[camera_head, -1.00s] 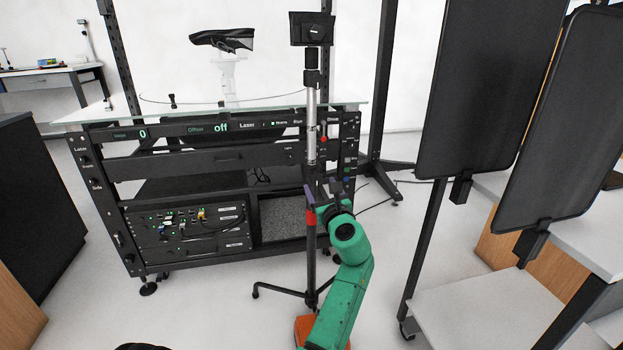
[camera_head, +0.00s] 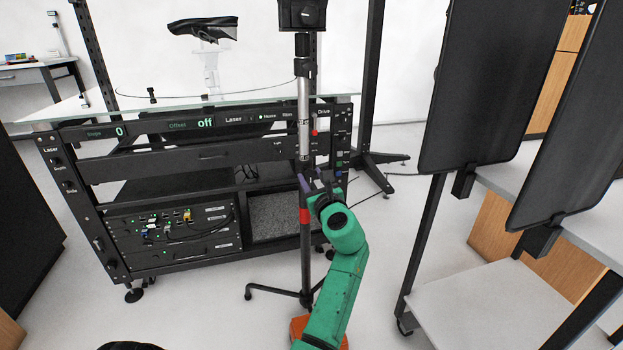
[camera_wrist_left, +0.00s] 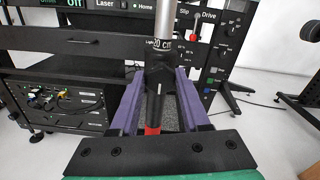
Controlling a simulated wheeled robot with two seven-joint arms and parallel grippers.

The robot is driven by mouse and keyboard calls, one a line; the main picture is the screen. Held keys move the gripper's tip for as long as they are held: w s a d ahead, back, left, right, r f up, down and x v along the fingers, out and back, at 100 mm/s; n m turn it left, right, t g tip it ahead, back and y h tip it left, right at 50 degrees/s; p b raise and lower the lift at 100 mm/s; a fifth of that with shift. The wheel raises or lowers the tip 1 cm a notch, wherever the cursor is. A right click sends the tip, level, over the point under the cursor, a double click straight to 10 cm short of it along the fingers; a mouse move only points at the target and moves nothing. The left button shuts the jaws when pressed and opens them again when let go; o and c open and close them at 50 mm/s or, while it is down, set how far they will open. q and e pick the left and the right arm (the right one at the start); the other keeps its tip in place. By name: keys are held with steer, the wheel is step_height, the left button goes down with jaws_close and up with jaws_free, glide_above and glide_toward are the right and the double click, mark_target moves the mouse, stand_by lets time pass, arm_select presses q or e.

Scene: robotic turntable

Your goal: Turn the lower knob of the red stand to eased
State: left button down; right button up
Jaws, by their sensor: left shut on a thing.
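The red stand (camera_head: 304,215) is a tripod with a silver upper pole, black lower tube and a red band. It stands upright in front of the black turntable rack. My left gripper (camera_head: 313,182) is at the stand, just above the red band. In the left wrist view, its purple fingers (camera_wrist_left: 156,80) lie on both sides of the black lower knob (camera_wrist_left: 155,92), where the silver pole enters the black tube. It is shut on this knob. The knob's setting cannot be read, and in the head view the arm partly hides it. My right gripper is not in view.
The turntable rack (camera_head: 200,158) with its glass top stands close behind the stand. Dark panels (camera_head: 490,85) and a white shelf (camera_head: 480,300) stand at the right. Clear floor lies left of the stand.

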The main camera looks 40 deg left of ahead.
arm_select(q)
steer(key=shift+n, duration=0.3)
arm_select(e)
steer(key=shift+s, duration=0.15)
arm_select(q)
steer(key=shift+n, duration=1.7)
steer(key=shift+f+n, duration=0.1)
steer(key=shift+n, duration=1.3)
steer(key=n+b, duration=0.1)
steer(key=n, duration=0.2)
steer(key=shift+s+n, duration=0.1)
steer(key=shift+n, duration=0.3)
steer(key=n+b, duration=0.1)
steer(key=n, duration=0.1)
steer(key=shift+f+n, duration=0.1)
steer(key=shift+n, duration=0.2)
steer(key=shift+n+b, duration=1.3)
steer(key=shift+n, duration=0.9)
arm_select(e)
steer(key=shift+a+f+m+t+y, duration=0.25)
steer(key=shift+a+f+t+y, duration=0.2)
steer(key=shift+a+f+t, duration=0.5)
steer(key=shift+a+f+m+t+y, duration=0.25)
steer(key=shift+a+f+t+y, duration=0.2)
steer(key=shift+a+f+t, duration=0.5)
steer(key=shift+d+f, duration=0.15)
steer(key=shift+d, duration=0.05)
